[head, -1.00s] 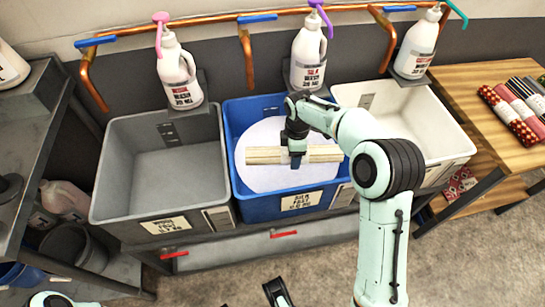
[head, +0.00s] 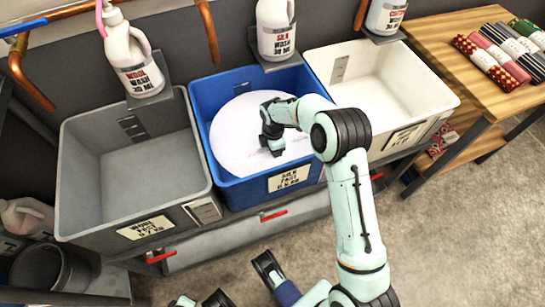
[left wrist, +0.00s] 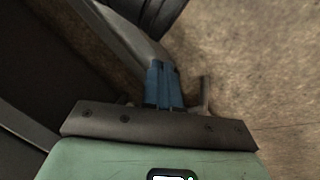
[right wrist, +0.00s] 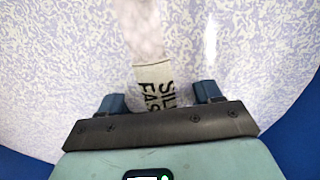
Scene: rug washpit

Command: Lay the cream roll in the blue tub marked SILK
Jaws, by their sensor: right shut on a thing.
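The blue tub marked SILK (head: 219,172) stands in the middle of the row, with a pale, foamy liquid filling it. My right gripper (head: 271,146) is down inside the tub at the liquid's surface, shut on the cream roll. In the right wrist view the pale roll (right wrist: 143,35) runs away between the fingers (right wrist: 160,98), with a label band reading SILK FAS. In the head view the roll is almost wholly hidden by the pale liquid and the gripper. In the left wrist view my left gripper (left wrist: 165,85) is shut and empty, above the floor.
A grey tub marked WOOL (head: 75,185) stands left of the blue one and a white tub (head: 437,95) right of it. White bottles (head: 275,30) stand behind the tubs. A wooden table (head: 430,30) at the right holds several patterned rolls. Floor is clear at the lower right.

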